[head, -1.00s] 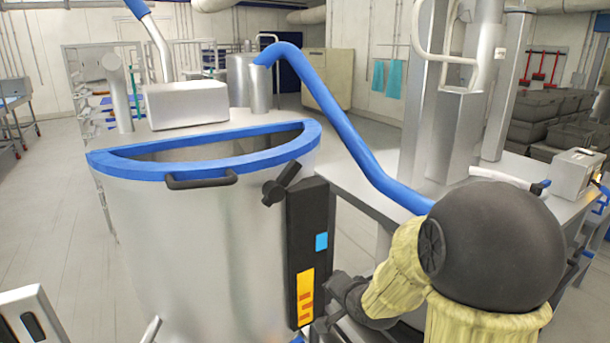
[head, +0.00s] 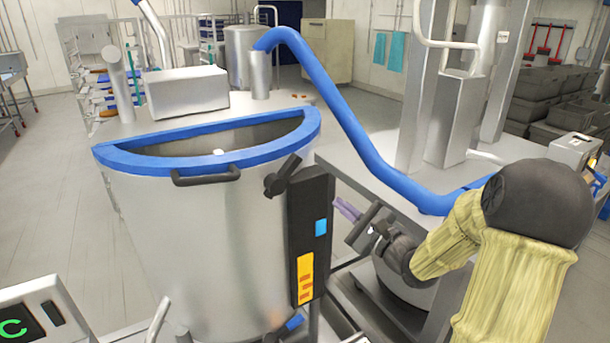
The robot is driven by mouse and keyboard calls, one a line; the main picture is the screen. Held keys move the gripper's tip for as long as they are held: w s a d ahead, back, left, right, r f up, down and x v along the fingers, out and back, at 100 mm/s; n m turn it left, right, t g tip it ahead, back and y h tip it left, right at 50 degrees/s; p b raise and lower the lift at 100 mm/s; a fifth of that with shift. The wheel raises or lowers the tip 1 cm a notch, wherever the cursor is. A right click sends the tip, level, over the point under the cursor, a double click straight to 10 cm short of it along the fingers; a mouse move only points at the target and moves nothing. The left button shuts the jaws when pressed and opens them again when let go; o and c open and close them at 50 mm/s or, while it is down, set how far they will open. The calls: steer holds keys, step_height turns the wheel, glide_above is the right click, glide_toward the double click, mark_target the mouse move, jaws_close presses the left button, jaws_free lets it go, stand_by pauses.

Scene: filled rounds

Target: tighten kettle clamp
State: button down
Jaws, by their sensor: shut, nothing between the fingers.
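The kettle (head: 190,240) is a large steel vessel with a blue rim and a half-open top, standing at centre left in the head view. A black lever-like fitting (head: 283,178) sits tilted at the right of its rim; it looks like the clamp, but I cannot tell how tight it is. My gripper (head: 338,204) is to the right of the kettle's black control panel (head: 308,240), lower than the fitting and apart from it. Its pale purple fingers point left and are shut and empty. My arm hides part of the bench at the right.
A blue hose (head: 335,110) runs from the kettle's top down to the steel bench (head: 350,155) behind my arm. A black handle (head: 206,179) juts from the kettle's front. Grey bins (head: 545,95) stand at the back right.

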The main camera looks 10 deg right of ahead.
mark_target(282, 176)
steer(key=w+a+r+p, duration=0.4)
steer(key=w+a+p, duration=0.1)
steer(key=w+a, duration=0.2)
steer(key=shift+w+a+r+p, duration=0.2)
steer(key=shift+w+p, duration=0.1)
steer(key=shift+w, duration=0.15)
steer(key=shift+s, duration=0.1)
stand_by(0.3)
steer(key=shift+w+a+r+n, duration=0.2)
steer(key=shift+w+n, duration=0.05)
steer(key=shift+n, duration=0.15)
steer(key=shift+d, duration=0.1)
